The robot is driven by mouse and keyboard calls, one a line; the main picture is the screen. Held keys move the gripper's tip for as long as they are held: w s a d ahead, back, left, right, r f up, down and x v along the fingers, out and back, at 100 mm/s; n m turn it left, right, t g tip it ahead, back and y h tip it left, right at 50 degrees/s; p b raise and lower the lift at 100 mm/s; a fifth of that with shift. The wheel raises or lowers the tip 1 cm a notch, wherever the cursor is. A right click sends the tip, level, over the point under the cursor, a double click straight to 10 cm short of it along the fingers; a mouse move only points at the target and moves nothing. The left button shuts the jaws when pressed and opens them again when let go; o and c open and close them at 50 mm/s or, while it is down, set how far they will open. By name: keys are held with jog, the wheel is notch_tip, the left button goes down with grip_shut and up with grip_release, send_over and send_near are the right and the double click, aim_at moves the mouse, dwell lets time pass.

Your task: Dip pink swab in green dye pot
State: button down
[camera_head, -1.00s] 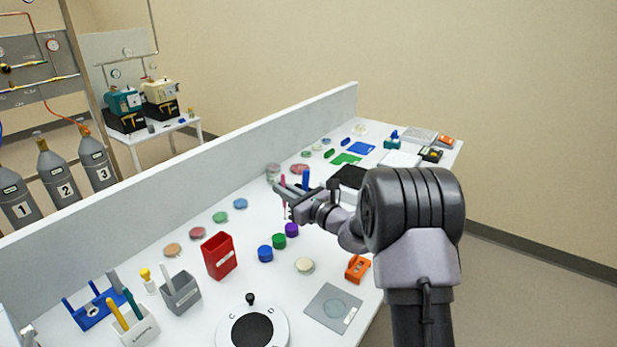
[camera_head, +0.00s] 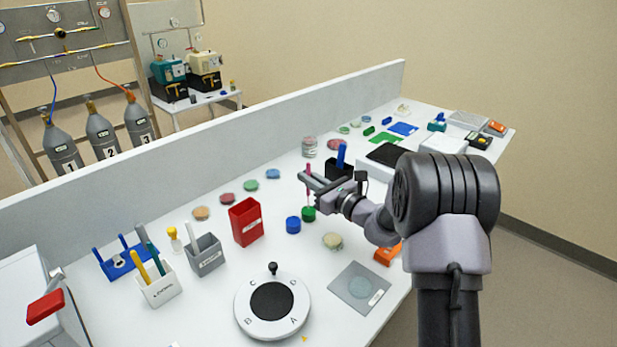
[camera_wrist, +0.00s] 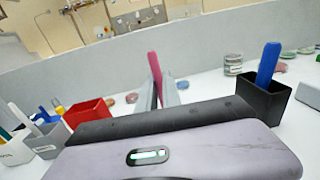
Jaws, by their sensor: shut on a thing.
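My gripper (camera_head: 308,183) is shut on the pink swab (camera_head: 308,169), which stands upright between the fingers. The swab's pink upper end also shows in the wrist view (camera_wrist: 155,66); its lower end is hidden there. In the head view the swab's lower end is right at the green dye pot (camera_head: 308,214). I cannot tell whether the tip is inside the pot or just above it. The blue dye pot (camera_head: 293,225) stands beside the green one, to its lower left. The purple pot is not visible now.
A red holder (camera_head: 246,222) stands left of the pots, and a black holder with a blue item (camera_head: 341,156) stands behind my gripper. A pale dish (camera_head: 333,241) lies in front. A round lettered dial (camera_head: 272,301) is nearer. A low wall (camera_head: 215,140) runs along the back.

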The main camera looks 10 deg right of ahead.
aim_at(309, 163)
jog(key=shift+f+b, duration=0.45)
jog(key=shift+f, duration=0.1)
dwell(0.9)
dwell(0.5)
notch_tip(309, 163, up, 7)
jog(key=p, duration=0.5)
jog(key=shift+r, duration=0.1)
